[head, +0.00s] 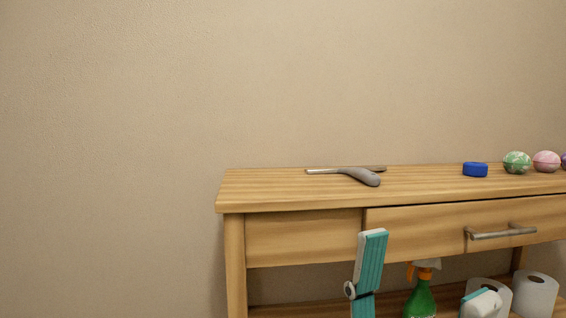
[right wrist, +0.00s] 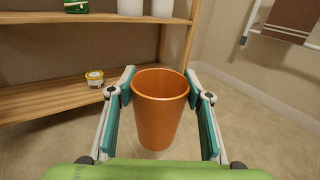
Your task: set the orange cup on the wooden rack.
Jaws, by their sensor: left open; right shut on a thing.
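The orange cup (right wrist: 160,115) is between the fingers of my right gripper (right wrist: 160,84) in the right wrist view, with its open mouth facing up. My right gripper is shut on it, one finger on each side near the rim. The cup is in front of the wooden rack (right wrist: 55,102), over the floor. The head view shows the rack (head: 300,240) with its top, a drawer and a lower shelf; the cup and right gripper cannot be made out there. My left gripper (head: 426,266) is open in front of the drawer.
Below are a green spray bottle (head: 421,297) and paper rolls (head: 538,293). The lowest shelf has a small tub (right wrist: 95,79) and bare room.

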